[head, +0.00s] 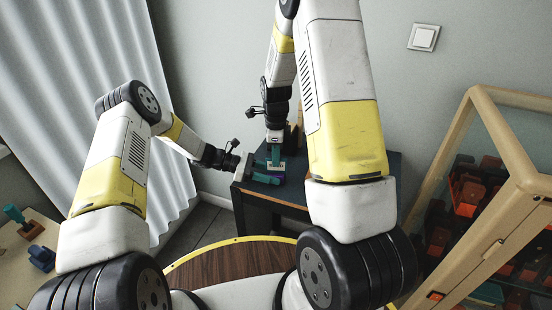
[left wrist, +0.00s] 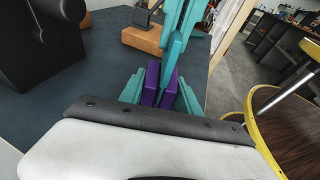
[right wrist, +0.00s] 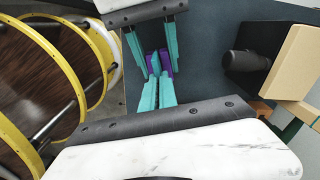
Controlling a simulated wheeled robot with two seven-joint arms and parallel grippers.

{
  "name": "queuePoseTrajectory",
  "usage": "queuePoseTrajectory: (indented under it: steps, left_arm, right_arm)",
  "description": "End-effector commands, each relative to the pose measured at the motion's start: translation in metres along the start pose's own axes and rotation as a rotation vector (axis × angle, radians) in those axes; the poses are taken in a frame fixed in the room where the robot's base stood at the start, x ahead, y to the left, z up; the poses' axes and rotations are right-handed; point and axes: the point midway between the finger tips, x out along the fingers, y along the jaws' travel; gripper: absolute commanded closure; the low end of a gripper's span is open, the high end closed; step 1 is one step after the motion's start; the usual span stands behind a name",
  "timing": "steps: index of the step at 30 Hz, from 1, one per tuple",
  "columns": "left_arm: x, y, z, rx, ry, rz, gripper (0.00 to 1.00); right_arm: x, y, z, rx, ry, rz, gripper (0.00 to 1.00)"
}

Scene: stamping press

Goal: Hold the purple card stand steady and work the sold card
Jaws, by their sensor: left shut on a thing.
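The purple card stand (left wrist: 152,84) sits on the dark blue-grey table top. It also shows in the right wrist view (right wrist: 165,60). My left gripper (head: 264,178) has its teal fingers on both sides of the stand and is shut on it, as the left wrist view shows. My right gripper (head: 274,156) comes down at the stand from the other side. In the right wrist view its two teal fingers (right wrist: 157,88) are close together with a narrow gap, their tips at the stand. I cannot make out the sold card; the fingers may hide it.
On the table (left wrist: 60,98) a wooden block (left wrist: 143,38) with a metal part lies beyond the stand. A black machine part (left wrist: 42,45) stands near. A round wooden top with a yellow rim (head: 230,258) is in front. A wooden-framed case (head: 490,190) stands right.

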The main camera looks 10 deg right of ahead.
Motion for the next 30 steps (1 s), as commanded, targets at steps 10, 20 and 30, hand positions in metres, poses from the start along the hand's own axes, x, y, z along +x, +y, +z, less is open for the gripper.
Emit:
queuePoseTrajectory:
  steps: [10,20,30]
  left_arm:
    - [0.0,-0.003,-0.007,-0.007,0.012,-0.003,1.0]
    - [0.0,-0.003,-0.007,-0.007,0.012,-0.002,1.0]
    - [0.0,-0.003,-0.007,-0.006,0.012,-0.002,1.0]
  right_arm:
    - [-0.011,0.0,0.0,-0.001,0.0,-0.002,1.0]
    - [-0.016,-0.001,0.0,-0.001,-0.001,-0.002,1.0]
    - [-0.047,-0.001,0.001,0.0,-0.001,-0.003,1.0]
